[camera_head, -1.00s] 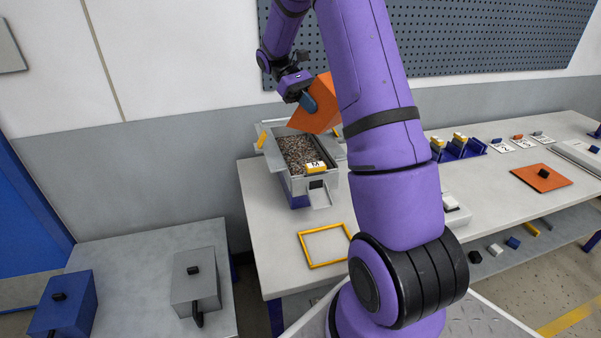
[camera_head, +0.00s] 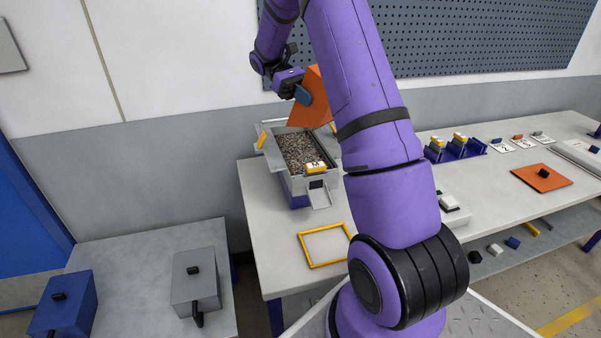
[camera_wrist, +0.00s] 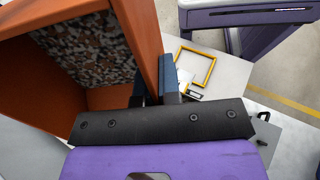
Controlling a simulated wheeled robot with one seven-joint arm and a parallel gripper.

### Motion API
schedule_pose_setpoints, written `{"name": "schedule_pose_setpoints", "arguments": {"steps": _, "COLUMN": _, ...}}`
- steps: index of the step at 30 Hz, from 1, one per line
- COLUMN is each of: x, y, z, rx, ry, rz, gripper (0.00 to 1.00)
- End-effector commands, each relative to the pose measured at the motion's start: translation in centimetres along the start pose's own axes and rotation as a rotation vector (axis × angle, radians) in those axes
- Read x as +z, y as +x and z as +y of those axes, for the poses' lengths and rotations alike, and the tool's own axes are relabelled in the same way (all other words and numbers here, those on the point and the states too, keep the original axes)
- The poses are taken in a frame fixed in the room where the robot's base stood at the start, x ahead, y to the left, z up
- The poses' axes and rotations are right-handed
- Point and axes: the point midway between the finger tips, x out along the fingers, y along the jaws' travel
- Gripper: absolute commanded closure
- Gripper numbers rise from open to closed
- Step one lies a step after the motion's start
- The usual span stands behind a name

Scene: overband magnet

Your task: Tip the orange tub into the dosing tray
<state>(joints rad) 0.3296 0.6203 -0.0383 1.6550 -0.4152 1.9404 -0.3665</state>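My gripper (camera_head: 302,96) is shut on a wall of the orange tub (camera_head: 315,103), holding it tilted in the air above the dosing tray. My arm hides part of the tub in the head view. In the wrist view the fingers (camera_wrist: 157,84) pinch the tub's wall, and mixed gravel (camera_wrist: 88,48) shows inside the tub. The grey dosing tray (camera_head: 298,186) stands on a blue base on the bench and holds similar gravel (camera_head: 300,150). A yellow tag marked M (camera_head: 316,167) sits at its front end. No falling gravel is visible.
A yellow frame (camera_head: 324,246) lies on the bench in front of the tray. An orange lid-like plate (camera_head: 541,177) and a blue rack (camera_head: 459,148) are at the right. Grey (camera_head: 195,280) and blue (camera_head: 65,303) boxes stand on a lower table at left. A pegboard (camera_head: 470,38) backs the bench.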

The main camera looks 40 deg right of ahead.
Motion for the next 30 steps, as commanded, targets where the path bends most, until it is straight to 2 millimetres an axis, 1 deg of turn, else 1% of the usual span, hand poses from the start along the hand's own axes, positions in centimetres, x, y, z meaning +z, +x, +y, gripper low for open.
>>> {"name": "schedule_pose_setpoints", "arguments": {"steps": 8, "x": 0.0, "y": -0.1, "z": 0.0, "rx": 0.001, "ry": 0.001, "rz": -0.003, "gripper": 1.00}}
{"name": "schedule_pose_setpoints", "arguments": {"steps": 15, "x": 0.0, "y": -1.3, "z": -0.1, "rx": 0.002, "ry": 0.001, "rz": -0.089, "gripper": 1.00}}
{"name": "schedule_pose_setpoints", "arguments": {"steps": 21, "x": -0.3, "y": -1.5, "z": 0.1, "rx": -0.001, "ry": -0.005, "rz": -0.125, "gripper": 1.00}}
{"name": "schedule_pose_setpoints", "arguments": {"steps": 30, "x": 0.2, "y": -2.3, "z": 0.0, "rx": 0.001, "ry": 0.000, "rz": -0.157, "gripper": 1.00}}
